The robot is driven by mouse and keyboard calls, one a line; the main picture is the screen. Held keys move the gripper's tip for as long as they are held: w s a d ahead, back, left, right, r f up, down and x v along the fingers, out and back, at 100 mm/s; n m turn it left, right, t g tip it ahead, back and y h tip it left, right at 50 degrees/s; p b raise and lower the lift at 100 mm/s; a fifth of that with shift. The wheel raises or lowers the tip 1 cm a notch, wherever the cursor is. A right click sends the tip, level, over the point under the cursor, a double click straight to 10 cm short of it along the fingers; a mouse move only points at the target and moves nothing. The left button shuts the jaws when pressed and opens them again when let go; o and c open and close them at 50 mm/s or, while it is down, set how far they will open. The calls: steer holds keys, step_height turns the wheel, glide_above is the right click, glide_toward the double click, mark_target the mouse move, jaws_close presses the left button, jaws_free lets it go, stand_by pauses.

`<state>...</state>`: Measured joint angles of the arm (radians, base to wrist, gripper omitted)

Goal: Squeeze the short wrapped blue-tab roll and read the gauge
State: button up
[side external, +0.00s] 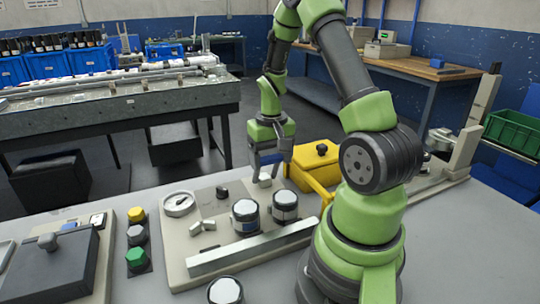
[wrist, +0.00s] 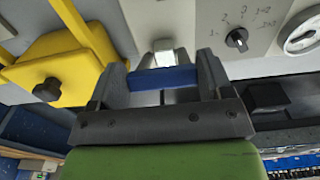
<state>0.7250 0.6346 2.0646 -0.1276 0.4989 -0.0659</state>
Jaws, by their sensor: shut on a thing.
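My gripper (side external: 268,172) is low over the far right corner of the pale panel (side external: 215,265). In the wrist view my gripper (wrist: 163,72) is shut on a blue piece (wrist: 165,78) that spans jaw to jaw. I cannot tell whether it is the short blue-tab roll. A small pale block (wrist: 163,50) shows just beyond it, and in the side view a pale block (side external: 265,181) sits under the fingertips. The round gauge (side external: 180,204) is on the panel's far left; its reading is too small to make out. It also shows in the wrist view (wrist: 305,38).
Two dark, white-topped cylinders (side external: 245,217) (side external: 285,207) stand on the panel behind a metal bar (side external: 252,248). A yellow box (side external: 315,165) with a black knob is close right of my gripper. A dial knob (side external: 222,191) and coloured buttons (side external: 137,235) are to the left.

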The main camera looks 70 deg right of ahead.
steer(key=shift+s+a+f, duration=0.2)
steer(key=shift+s+a, duration=0.05)
steer(key=shift+a, duration=0.05)
steer(key=o, duration=1.3)
steer(key=shift+d, duration=0.1)
steer(key=shift+w+r, duration=0.1)
step_height(320, 180, up, 10)
